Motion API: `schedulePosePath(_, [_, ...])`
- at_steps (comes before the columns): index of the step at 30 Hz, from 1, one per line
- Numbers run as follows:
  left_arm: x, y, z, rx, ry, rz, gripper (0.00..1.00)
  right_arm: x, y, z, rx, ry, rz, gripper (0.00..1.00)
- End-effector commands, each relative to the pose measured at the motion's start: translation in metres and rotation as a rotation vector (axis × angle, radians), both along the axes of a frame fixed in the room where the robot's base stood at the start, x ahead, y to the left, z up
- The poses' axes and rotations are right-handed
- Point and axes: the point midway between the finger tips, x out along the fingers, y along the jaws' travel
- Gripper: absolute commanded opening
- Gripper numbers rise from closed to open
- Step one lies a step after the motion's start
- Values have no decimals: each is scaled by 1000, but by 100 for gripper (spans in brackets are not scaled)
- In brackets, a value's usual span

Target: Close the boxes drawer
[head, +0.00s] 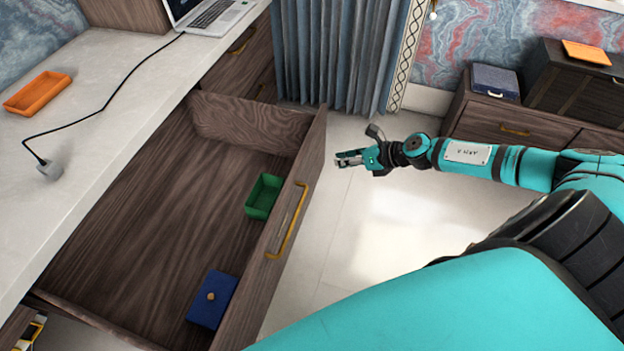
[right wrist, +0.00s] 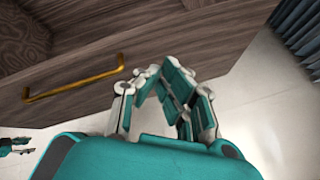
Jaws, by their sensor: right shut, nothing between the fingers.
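The wooden drawer (head: 150,225) is pulled well out from under the desk in the head view. A green box (head: 263,196) and a blue box (head: 212,300) lie inside it. Its front panel carries a gold handle (head: 287,222), and the handle (right wrist: 75,86) also shows at the left in the right wrist view. My right gripper (head: 340,159) is shut and empty, just outside the drawer front near its far end. In the right wrist view the fingers (right wrist: 165,70) overlap the front panel; I cannot tell whether they touch it. My left gripper is not in view.
The pale desktop (head: 105,95) bears an orange tray (head: 37,92), a cable with a plug (head: 50,169) and a laptop (head: 208,15). A curtain (head: 335,55) hangs behind. A low cabinet (head: 510,120) stands at the right. The floor before the drawer is clear.

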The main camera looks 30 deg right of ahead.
Motion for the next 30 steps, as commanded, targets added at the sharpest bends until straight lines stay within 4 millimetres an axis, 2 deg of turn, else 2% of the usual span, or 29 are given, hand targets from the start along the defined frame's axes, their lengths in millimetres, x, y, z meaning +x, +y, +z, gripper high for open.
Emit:
schedulePosePath(1, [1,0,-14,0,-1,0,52,-7,0,4,-106,-29,120,0])
schedulePosePath(4, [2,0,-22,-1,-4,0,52,-24,1,15,-264,-66,304,0])
schedulePosePath(7, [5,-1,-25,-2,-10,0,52,-35,0,21,-355,-84,411,0])
schedulePosePath(11, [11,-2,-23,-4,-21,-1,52,-38,3,22,-391,-92,458,0])
schedulePosePath(16, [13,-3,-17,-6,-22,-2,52,-25,14,8,-390,-95,458,0])
schedulePosePath(27, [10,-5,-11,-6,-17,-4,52,17,50,-47,-390,-93,454,0])
schedulePosePath(30, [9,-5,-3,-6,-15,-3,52,30,60,-42,-391,-95,455,0])
